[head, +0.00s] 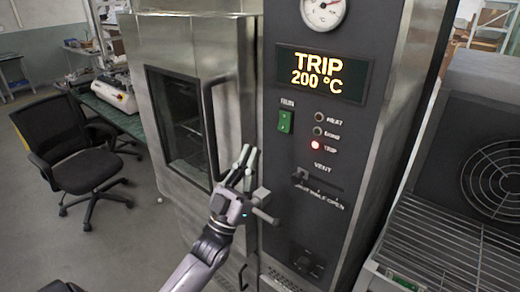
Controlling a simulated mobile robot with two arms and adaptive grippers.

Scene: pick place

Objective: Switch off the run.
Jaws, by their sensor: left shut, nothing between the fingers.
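A tall oven-like cabinet has a dark control panel (350,140) to the right of its door. The display (322,75) reads "TRIP 200 °C" in lit letters. A green rocker switch (285,122) sits below the display's left end, under a small label I cannot read surely. My left gripper (245,160) is shut and empty, pointing up in front of the door's right side, below and left of the green switch. It looks apart from the switch. My right gripper is not in view.
A red lamp (316,146) is lit below two unlit lamps. A vent slider (300,175) and a lower dark knob (303,263) are on the panel. The door handle (212,125) stands out left of my gripper. A fan unit (490,150) and wire rack (450,245) are at right.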

